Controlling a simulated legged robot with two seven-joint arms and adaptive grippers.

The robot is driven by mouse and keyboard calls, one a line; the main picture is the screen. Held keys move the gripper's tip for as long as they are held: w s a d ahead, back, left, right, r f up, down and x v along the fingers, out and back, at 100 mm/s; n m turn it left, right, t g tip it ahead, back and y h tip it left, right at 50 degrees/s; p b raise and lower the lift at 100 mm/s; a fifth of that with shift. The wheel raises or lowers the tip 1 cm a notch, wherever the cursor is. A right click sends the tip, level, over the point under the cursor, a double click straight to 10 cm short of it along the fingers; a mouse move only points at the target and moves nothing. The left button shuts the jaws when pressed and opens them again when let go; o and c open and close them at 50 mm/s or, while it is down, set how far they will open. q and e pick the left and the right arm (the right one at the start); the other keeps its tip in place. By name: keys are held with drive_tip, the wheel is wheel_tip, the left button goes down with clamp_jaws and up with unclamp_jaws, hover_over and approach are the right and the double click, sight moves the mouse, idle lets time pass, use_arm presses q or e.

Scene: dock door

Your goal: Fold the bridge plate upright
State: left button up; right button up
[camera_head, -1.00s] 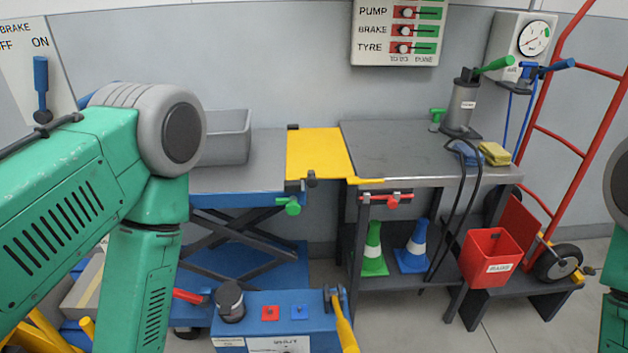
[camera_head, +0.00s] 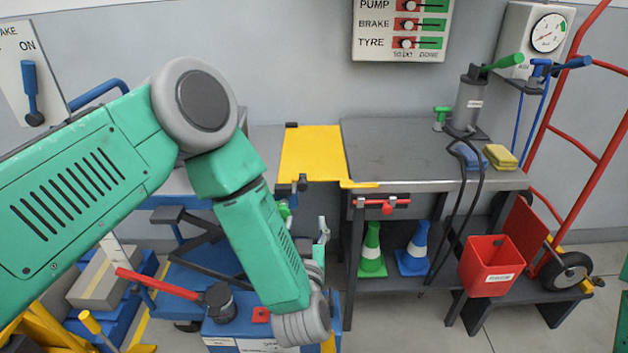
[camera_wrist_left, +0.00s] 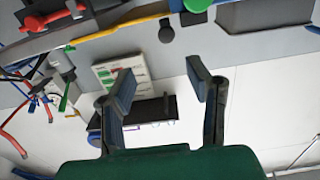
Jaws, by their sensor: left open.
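The yellow bridge plate (camera_head: 312,153) lies flat across the gap between the lift table (camera_head: 265,139) and the grey bench (camera_head: 400,148). My left gripper (camera_wrist_left: 160,82) is open and empty, apart from the plate. In the head view its fingers (camera_head: 322,240) show partly beside my forearm, below and in front of the plate. My right gripper is out of view.
A green handle (camera_head: 284,212) sits under the plate's front left corner, and a red-handled latch (camera_head: 382,205) on the bench front. A blue box (camera_head: 220,330) stands below my forearm. Cones, a red bin (camera_head: 491,265) and a hand truck (camera_head: 590,150) stand right.

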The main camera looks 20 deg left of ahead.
use_arm(q)
approach(303, 187)
drive_tip(key=w+a, duration=0.1)
drive_tip(key=w, duration=0.1)
drive_tip(key=x, duration=0.2)
drive_tip(key=b+x, duration=0.1)
drive_tip(key=x, duration=0.1)
drive_tip(key=d+b+x, duration=0.1)
drive_tip(key=x, duration=0.2)
drive_tip(key=shift+w+f, duration=0.1)
drive_tip(key=shift+w, duration=0.15)
drive_tip(key=shift+w+a, duration=0.15)
drive_tip(key=shift+w, duration=0.15)
drive_tip(key=shift+w+a, duration=0.2)
drive_tip(key=shift+a, duration=0.1)
drive_tip(key=shift+w+a+f, duration=0.1)
drive_tip(key=shift+a, duration=0.3)
drive_tip(key=shift+d, duration=0.25)
drive_tip(key=c, duration=1)
drive_tip(key=shift+d, duration=0.25)
clamp_jaws()
drive_tip(key=shift+a, duration=0.1)
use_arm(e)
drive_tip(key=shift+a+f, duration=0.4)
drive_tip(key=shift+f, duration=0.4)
